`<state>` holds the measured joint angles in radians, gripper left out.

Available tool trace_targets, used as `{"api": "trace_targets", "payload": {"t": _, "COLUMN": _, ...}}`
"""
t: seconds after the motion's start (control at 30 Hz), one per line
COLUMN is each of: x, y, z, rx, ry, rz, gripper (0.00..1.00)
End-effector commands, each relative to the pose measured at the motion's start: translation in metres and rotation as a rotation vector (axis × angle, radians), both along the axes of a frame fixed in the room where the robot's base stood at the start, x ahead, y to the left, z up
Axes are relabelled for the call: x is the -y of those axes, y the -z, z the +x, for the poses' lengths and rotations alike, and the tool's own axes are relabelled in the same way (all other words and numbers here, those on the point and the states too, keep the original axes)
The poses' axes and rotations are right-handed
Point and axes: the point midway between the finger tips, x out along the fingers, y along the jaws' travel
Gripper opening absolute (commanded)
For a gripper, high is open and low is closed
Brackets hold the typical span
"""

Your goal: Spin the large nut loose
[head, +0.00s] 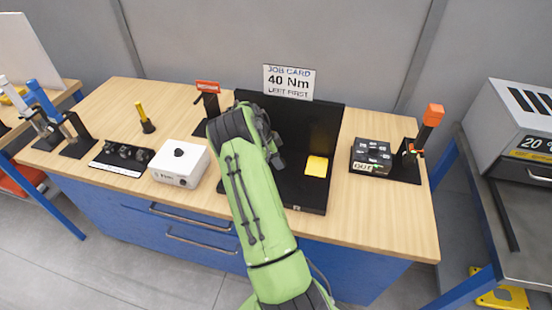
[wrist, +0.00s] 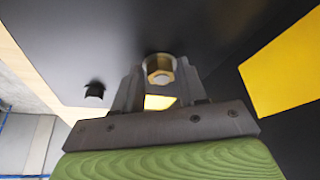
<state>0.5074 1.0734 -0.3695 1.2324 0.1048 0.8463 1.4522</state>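The large nut (wrist: 160,69) is brass-coloured with a pale hexagonal end, and sits against a black panel (wrist: 215,35) in the wrist view. My gripper (wrist: 160,74) has one finger on each side of it, with the fingertips level with the nut. The fingers stand apart by about the nut's width; I cannot tell whether both touch it. In the head view my green arm reaches to the black panel (head: 325,130) and hides the nut and the fingertips.
A yellow patch (head: 316,166) is on the black fixture. A white box (head: 180,164) stands left of my arm, and a dark block (head: 371,156) and an orange-topped tool (head: 432,115) stand right. A job card (head: 288,82) reads "40 Nm". The front right bench top is clear.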

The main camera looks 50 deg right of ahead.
Motion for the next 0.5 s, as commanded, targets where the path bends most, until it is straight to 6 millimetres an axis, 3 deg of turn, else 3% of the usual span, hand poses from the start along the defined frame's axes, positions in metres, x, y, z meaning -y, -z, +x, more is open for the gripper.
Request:
{"api": "trace_targets", "payload": {"t": 0.03, "x": -0.0001, "y": -0.0002, "z": 0.0000, "rx": 0.000, "ry": 0.000, "rz": 0.000, "gripper": 0.33}}
{"api": "trace_targets", "payload": {"t": 0.23, "x": -0.0001, "y": -0.0003, "z": 0.0002, "rx": 0.000, "ry": 0.000, "rz": 0.000, "gripper": 0.02}}
{"api": "trace_targets", "payload": {"t": 0.5, "x": -0.0007, "y": 0.0004, "z": -0.0002, "rx": 0.000, "ry": -0.027, "rz": 0.000, "gripper": 0.01}}
